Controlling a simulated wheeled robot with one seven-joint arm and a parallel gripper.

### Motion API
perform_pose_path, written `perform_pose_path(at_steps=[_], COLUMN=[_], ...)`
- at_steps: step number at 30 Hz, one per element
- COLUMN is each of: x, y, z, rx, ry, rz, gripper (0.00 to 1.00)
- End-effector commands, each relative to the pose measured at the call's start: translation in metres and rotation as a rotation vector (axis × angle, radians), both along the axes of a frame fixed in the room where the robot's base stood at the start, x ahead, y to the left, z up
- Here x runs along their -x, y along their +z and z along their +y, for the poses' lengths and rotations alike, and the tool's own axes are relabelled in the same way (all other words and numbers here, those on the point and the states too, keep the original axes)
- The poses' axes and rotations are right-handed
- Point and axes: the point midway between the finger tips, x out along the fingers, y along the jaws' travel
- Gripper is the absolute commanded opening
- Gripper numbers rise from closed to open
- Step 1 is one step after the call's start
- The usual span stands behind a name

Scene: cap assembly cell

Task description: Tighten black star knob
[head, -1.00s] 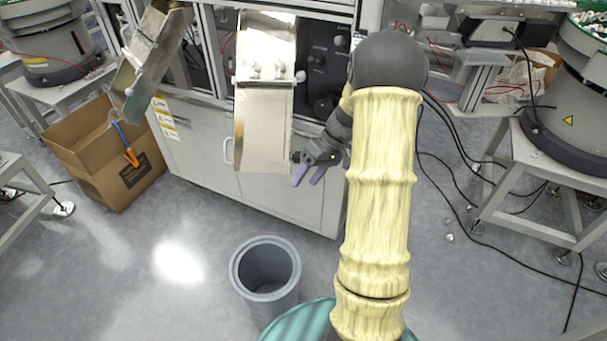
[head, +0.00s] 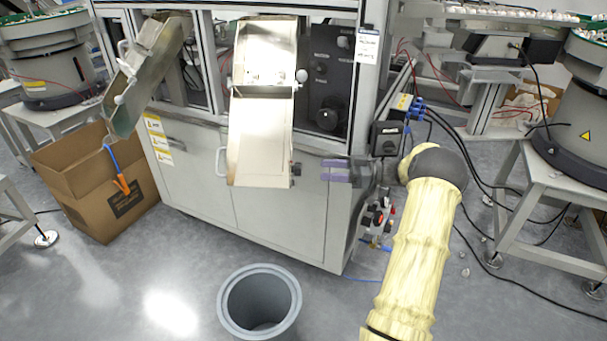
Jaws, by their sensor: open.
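A small black knob (head: 297,169) sits at the lower right edge of the metal chute (head: 260,145). It is too small to tell its star shape. My gripper (head: 328,171) is just to the right of this knob, with its purple fingers pointing left at about the knob's height in the picture. The fingers are apart and empty, and a gap shows between them and the knob. A larger round black knob (head: 332,113) is on the dark panel (head: 322,75) behind the chute's right side.
A second chute (head: 143,75) hangs at left above an open cardboard box (head: 98,180). A grey bin (head: 260,300) stands on the floor in front. The grey cabinet (head: 285,215) is behind my gripper, with a black switch box (head: 386,138) and cables to the right.

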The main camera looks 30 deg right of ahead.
Motion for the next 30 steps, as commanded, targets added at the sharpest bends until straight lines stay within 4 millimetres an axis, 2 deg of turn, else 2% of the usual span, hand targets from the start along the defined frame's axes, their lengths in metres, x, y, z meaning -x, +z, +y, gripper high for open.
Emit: perform_pose_path(at_steps=[8, 22, 30], x=[-0.003, -0.035, -0.038], y=[-0.001, -0.001, -0.001], z=[0.006, 0.060, 0.067], rx=[0.002, 0.003, 0.002], ry=[0.003, 0.002, 0.003], rz=[0.004, 0.006, 0.006], gripper=[0.57, 0.57, 0.57])
